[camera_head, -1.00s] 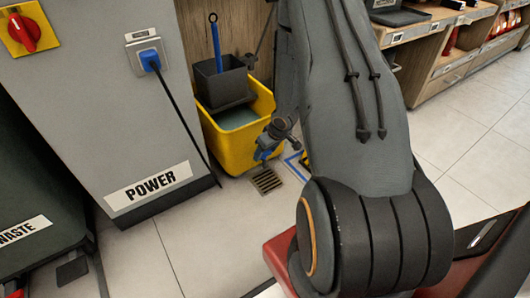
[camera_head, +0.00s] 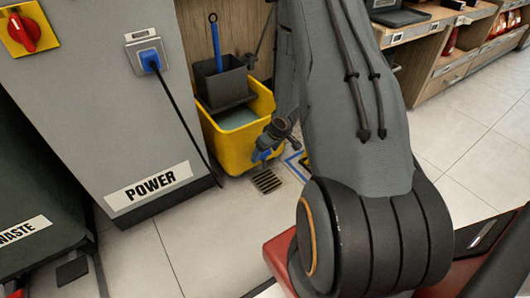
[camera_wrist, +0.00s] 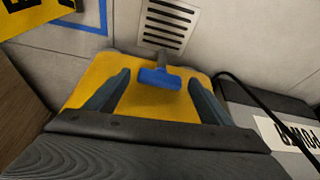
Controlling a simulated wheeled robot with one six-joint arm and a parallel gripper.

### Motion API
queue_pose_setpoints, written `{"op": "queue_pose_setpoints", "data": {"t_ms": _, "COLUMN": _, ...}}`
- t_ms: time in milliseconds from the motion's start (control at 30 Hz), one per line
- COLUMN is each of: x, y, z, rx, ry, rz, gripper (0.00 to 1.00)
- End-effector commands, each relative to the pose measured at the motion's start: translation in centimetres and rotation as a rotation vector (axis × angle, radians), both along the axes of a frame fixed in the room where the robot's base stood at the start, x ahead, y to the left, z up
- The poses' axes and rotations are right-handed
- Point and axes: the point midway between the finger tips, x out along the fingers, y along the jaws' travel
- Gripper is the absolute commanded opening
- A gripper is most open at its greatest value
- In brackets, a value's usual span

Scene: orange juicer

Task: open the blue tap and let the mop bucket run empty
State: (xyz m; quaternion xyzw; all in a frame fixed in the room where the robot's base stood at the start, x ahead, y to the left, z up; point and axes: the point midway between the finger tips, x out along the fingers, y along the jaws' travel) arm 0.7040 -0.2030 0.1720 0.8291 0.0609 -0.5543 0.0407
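The yellow mop bucket (camera_head: 229,152) stands on the floor beside the grey power cabinet, with greyish water (camera_head: 236,118) in it. The blue tap (camera_wrist: 160,78) is on the bucket's side, its grey spout pointing toward the floor drain (camera_wrist: 167,24). In the head view the blue tap (camera_head: 262,155) is partly covered by my gripper (camera_head: 268,146). In the wrist view my gripper (camera_wrist: 160,80) is open, with one finger to each side of the tap and gaps between. No flow from the spout is visible.
A dark wringer (camera_head: 222,84) with a blue-handled tool (camera_head: 215,42) sits on the bucket. The power cabinet (camera_head: 95,95) with a plugged cable stands left, and a dark waste bin (camera_head: 40,190) is at far left. The tiled floor (camera_head: 205,240) in front is clear.

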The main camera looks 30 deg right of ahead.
Motion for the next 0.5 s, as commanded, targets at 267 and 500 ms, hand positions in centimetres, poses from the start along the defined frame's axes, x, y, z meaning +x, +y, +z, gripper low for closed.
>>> {"op": "queue_pose_setpoints", "data": {"t_ms": 267, "x": -0.1, "y": 0.0, "z": 0.3, "rx": 0.000, "ry": 0.000, "rz": 0.000, "gripper": 0.75}}
{"op": "queue_pose_setpoints", "data": {"t_ms": 500, "x": -0.9, "y": -0.2, "z": 2.6, "rx": 0.000, "ry": -0.001, "rz": -0.001, "gripper": 0.75}}
